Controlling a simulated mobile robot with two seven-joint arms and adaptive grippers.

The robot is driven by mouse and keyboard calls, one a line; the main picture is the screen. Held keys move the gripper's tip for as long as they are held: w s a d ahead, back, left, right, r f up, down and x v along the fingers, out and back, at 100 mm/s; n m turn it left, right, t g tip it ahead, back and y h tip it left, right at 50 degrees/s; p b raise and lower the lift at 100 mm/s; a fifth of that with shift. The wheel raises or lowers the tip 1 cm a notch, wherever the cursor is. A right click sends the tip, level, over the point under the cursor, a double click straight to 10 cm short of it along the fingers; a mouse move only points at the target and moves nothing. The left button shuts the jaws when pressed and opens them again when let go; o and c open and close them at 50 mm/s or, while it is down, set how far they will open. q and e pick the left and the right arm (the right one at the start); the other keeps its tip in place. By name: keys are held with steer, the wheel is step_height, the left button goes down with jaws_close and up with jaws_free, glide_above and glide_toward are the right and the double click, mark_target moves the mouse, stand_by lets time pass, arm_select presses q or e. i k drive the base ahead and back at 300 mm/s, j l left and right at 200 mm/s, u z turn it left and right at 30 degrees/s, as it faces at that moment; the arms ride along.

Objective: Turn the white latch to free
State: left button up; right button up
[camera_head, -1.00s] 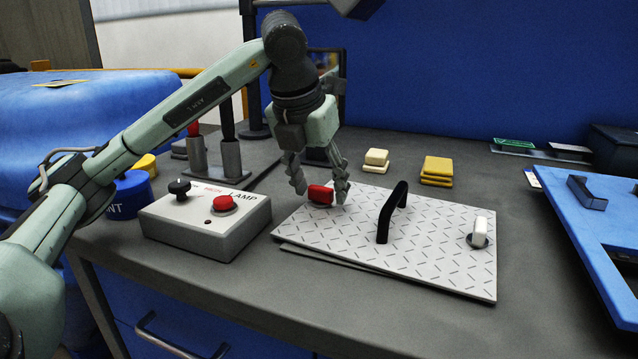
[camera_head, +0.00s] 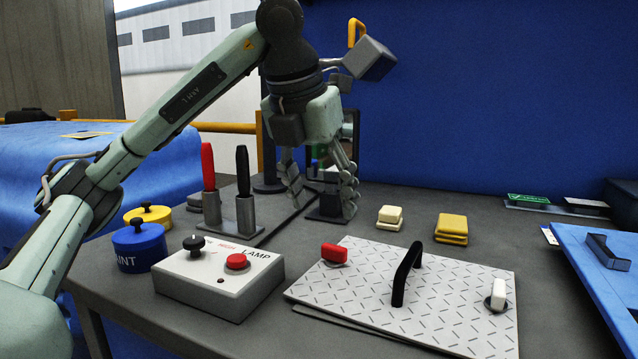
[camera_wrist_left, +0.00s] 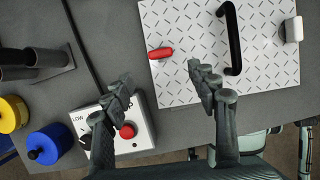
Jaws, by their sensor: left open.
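The white latch (camera_head: 498,293) sits on a round dark base near the right edge of the patterned plate (camera_head: 440,310). It also shows at the top right of the left wrist view (camera_wrist_left: 292,29). A red latch (camera_head: 334,253) is at the plate's left side, and a black handle (camera_head: 405,273) arches between the two. My left gripper (camera_head: 322,200) is open and empty, raised above the table behind and left of the red latch, well away from the white latch. In the wrist view its fingers (camera_wrist_left: 160,85) stand apart.
A control box (camera_head: 219,277) with a black knob and red button stands left of the plate. Blue and yellow pots (camera_head: 139,245), upright tools in holders, cream blocks (camera_head: 390,217) and yellow blocks (camera_head: 452,228) stand around.

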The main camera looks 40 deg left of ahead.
mark_target(496, 302)
steer(key=k, duration=1.5)
